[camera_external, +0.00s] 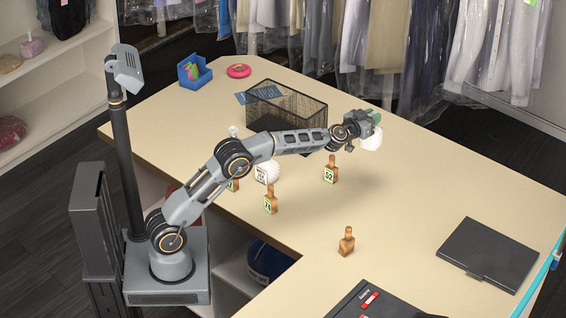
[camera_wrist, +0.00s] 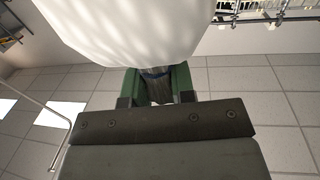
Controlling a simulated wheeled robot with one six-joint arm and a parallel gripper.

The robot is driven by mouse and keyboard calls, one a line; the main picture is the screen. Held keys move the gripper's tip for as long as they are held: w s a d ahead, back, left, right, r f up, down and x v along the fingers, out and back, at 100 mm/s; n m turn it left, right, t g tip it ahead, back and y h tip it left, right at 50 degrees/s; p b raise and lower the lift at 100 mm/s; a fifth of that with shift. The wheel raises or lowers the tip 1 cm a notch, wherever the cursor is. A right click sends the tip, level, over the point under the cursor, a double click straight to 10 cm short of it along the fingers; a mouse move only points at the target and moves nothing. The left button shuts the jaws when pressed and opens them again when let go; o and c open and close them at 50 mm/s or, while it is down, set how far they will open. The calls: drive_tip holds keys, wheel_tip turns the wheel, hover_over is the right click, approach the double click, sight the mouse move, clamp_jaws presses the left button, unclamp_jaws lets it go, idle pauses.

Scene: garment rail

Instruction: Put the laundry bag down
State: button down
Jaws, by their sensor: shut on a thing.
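A white laundry bag (camera_external: 372,139) hangs at the end of my arm, above the far right part of the table. My gripper (camera_external: 366,119) is shut on it. In the wrist view the bag (camera_wrist: 140,30) fills the top middle, pale and softly folded, and the green fingers of my gripper (camera_wrist: 157,85) close on its narrow gathered neck. The bag is clear of the table (camera_external: 420,190). Its far side is hidden.
A black mesh basket (camera_external: 287,108) stands behind my arm. A white round bundle with a tag (camera_external: 266,172) and several numbered wooden blocks (camera_external: 331,170) stand below the arm. A dark flat pad (camera_external: 487,252) lies at right. The table's middle right is clear.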

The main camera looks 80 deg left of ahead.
drive_tip(key=s+d+f+n+g+y, duration=0.1)
drive_tip(key=s+f+n+g+y, duration=0.3)
drive_tip(key=s, duration=0.7)
drive_tip(key=s+d+f+n+g+y, duration=0.1)
drive_tip(key=s+f+n+g+y, duration=0.15)
drive_tip(key=s+f+g, duration=0.6)
drive_tip(key=s+f+n+t, duration=0.1)
drive_tip(key=s+f+t, duration=0.1)
drive_tip(key=f, duration=0.5)
drive_tip(key=shift+s+a+f+t, duration=0.2)
drive_tip(key=shift+s+t, duration=0.15)
drive_tip(key=shift+s, duration=0.3)
drive_tip(key=shift+f, duration=0.1)
drive_tip(key=c, duration=1)
unclamp_jaws()
drive_tip(key=shift+o, duration=0.2)
